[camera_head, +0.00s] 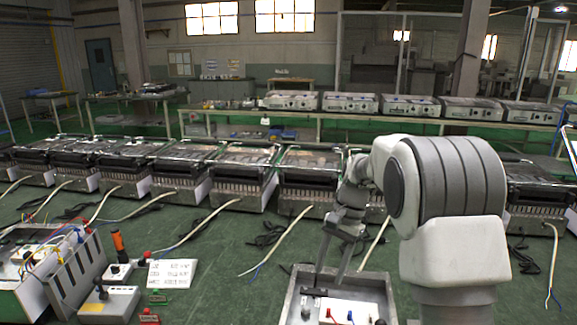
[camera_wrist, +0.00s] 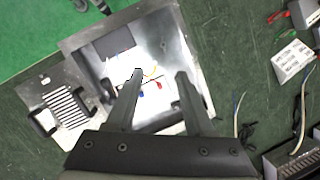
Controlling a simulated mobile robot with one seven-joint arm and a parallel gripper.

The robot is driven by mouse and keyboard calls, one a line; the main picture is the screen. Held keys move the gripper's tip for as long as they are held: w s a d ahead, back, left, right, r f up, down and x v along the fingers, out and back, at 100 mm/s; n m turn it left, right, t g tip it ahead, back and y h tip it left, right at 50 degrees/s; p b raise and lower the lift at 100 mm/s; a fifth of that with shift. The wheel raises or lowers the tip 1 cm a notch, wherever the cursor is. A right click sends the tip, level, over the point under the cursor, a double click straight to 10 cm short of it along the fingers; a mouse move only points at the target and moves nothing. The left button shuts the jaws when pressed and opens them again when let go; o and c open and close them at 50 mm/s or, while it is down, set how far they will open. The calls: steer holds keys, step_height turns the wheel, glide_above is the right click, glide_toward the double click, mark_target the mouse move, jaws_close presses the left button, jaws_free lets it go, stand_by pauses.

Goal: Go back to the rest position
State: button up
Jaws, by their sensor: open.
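My gripper (camera_head: 330,272) points down over an open metal box (camera_head: 372,276) at the bottom centre of the head view. Its two fingers are apart, with nothing visible between them. In the wrist view the gripper (camera_wrist: 160,77) has its fingers over the same box (camera_wrist: 198,50). Inside the box is a white panel (camera_head: 350,309) with small red and blue parts; the fingers partly cover the interior in the wrist view. I cannot tell the exact height of the fingertips above the box.
A slotted metal plate with dark handles (camera_wrist: 68,107) lies left of the box in the wrist view. An open electrical box (camera_head: 75,275) and a label block (camera_head: 172,273) stand at left.

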steer(key=s+d+r+n+t+h+p, duration=0.15)
steer(key=s+r+n+t, duration=0.25)
steer(key=s+r, duration=0.9)
steer(key=s+d+n+t+h+p, duration=0.1)
steer(key=s+d+n+t, duration=0.1)
steer(key=s, duration=1.2)
steer(key=shift+d+r+n+t, duration=0.2)
steer(key=shift+r+n+t, duration=0.25)
steer(key=shift+n+t, duration=0.4)
